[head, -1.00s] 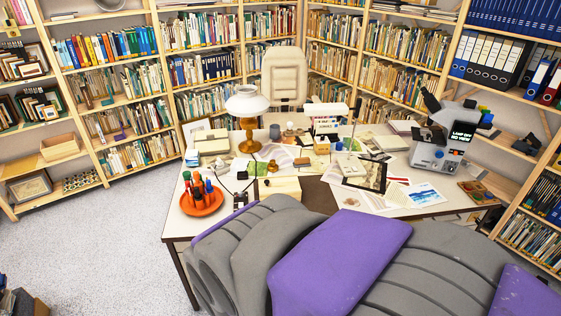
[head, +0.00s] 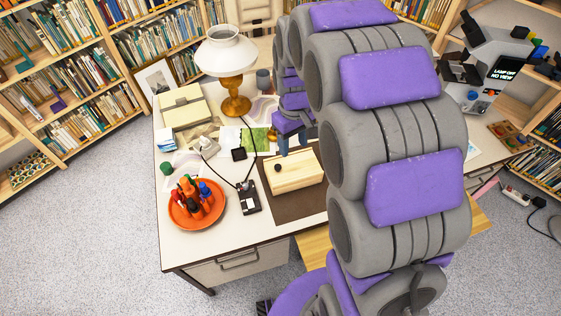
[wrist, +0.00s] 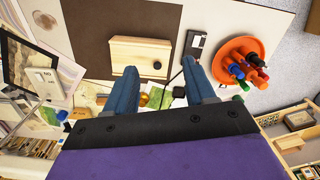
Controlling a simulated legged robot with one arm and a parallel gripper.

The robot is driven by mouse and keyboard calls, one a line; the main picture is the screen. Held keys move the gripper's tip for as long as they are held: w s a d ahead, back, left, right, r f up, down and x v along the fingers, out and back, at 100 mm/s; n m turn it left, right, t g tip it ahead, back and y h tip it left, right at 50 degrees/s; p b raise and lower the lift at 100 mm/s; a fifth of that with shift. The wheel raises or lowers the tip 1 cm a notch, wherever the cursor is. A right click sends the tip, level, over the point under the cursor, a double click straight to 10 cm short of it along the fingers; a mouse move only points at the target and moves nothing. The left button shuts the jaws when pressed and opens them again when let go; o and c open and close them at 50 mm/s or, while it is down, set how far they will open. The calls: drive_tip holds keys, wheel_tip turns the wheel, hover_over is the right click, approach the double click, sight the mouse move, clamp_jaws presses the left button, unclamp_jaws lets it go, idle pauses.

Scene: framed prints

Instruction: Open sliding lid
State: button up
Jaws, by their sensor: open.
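A light wooden box (head: 300,174) with a flat lid and a small dark knob (head: 278,167) near the lid's left end sits on a dark brown mat (head: 291,207) on the desk. The lid looks shut. In the wrist view the box (wrist: 138,54) lies ahead of my gripper (wrist: 160,78), with the knob (wrist: 157,65) facing the space between the two blue fingers. My gripper is open and empty. In the head view its blue fingers (head: 291,142) show just behind the box, partly hidden by my arm. I cannot tell their height above the desk.
An orange tray (head: 190,212) of coloured bottles stands left of the box, with a black device (head: 248,196) and cables between them. A white-shaded lamp (head: 226,50) stands behind, and a cream case (head: 184,107) lies back left. My arm hides the desk's right part.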

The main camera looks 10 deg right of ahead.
drive_tip(key=w+a+f+n, duration=0.2)
drive_tip(key=w+a+f, duration=0.1)
drive_tip(key=w+f, duration=0.75)
drive_tip(key=b, duration=0.1)
hover_over(278, 166)
drive_tip(key=shift+n, duration=0.3)
drive_tip(key=f, duration=0.8)
drive_tip(key=shift+a+f, duration=0.1)
drive_tip(key=shift+a, duration=0.3)
drive_tip(key=shift+t, duration=0.3)
drive_tip(key=f, duration=0.3)
drive_tip(key=d+f+b, duration=0.1)
drive_tip(key=f, duration=0.2)
drive_tip(key=shift+d+f, duration=0.2)
drive_tip(key=shift+f, duration=0.15)
drive_tip(key=shift+a+f, duration=0.2)
drive_tip(key=shift+f, duration=0.2)
drive_tip(key=shift+a, duration=0.35)
drive_tip(key=shift+d, duration=0.35)
drive_tip(key=c, duration=0.5)
drive_tip(key=shift+a, duration=0.15)
clamp_jaws()
